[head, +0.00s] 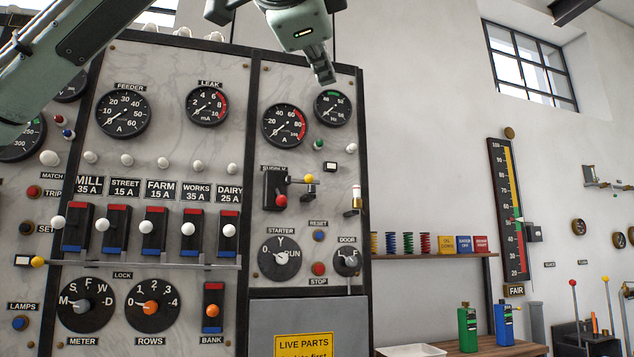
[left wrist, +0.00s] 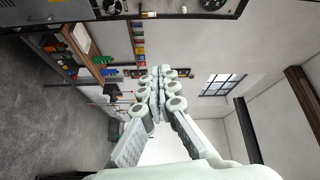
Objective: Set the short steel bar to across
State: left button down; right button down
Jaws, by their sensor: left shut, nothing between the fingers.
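A short steel bar with a yellow knob (head: 302,180) sticks out to the right beside the supply switch (head: 276,190), which has a red knob. It looks roughly level; its exact setting is hard to tell. A longer steel bar (head: 150,263) with a yellow knob at its left end runs below the row of levers. My left gripper (head: 326,75) is shut and empty, in front of the top of the panel by the Hz dial, well above the short bar. Its closed fingers (left wrist: 160,76) also show in the left wrist view. My right gripper is not in view.
The door knob (head: 347,260) and starter knob (head: 280,258) sit below the supply switch. A white-topped fitting (head: 356,198) projects at the panel's right edge. A wall shelf (head: 430,255) with coils stands to the right. Open air lies between my gripper and the shelf.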

aim_at(308, 178)
jog(key=i, duration=1.75)
